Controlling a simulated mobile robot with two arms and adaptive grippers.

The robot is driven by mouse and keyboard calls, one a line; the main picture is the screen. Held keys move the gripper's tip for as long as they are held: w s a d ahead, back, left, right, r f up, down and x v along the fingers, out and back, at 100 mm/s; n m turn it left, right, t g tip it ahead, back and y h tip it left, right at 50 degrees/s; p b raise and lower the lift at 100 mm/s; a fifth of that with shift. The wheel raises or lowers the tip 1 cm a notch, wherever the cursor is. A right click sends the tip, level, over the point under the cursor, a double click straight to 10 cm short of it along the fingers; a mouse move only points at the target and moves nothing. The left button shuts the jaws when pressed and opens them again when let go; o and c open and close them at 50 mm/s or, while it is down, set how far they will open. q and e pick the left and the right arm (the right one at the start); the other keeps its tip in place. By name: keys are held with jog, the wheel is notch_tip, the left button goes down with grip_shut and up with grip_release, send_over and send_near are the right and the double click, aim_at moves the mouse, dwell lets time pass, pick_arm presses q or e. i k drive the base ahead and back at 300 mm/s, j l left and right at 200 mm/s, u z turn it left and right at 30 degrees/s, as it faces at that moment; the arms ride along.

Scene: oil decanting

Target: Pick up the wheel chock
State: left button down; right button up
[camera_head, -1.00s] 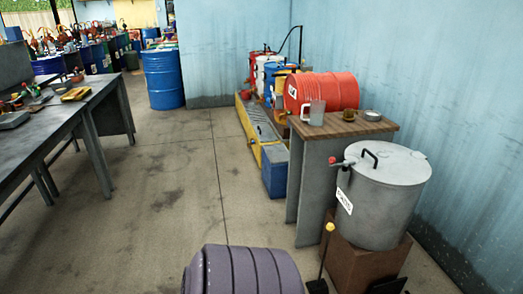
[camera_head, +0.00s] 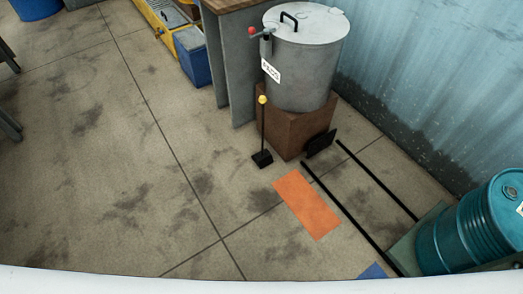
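A small black block (camera_head: 262,159) stands on the concrete floor, with a thin upright rod topped by a yellow knob. It looks like the wheel chock, a chock with a handle. It stands upright just left of a brown box-like stand and apart from it. A second black piece (camera_head: 320,143), flat and tilted, is at the stand's right front side. I cannot tell for sure what it is. Neither of my grippers is in view.
A grey lidded tank (camera_head: 305,65) sits on the brown stand (camera_head: 285,123). Two dark rails (camera_head: 350,215) run toward a teal drum (camera_head: 470,225) at the right. An orange mat (camera_head: 307,206) lies before the stand. A blue bin (camera_head: 194,60) is behind.

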aim_at(263, 159)
jog(key=i+j+z, duration=0.1)
jog(key=i+j, duration=0.2)
jog(key=i+j+z, duration=0.15)
jog(key=j, duration=0.3)
jog(key=i+j+z, duration=0.1)
jog(key=i+j, duration=0.3)
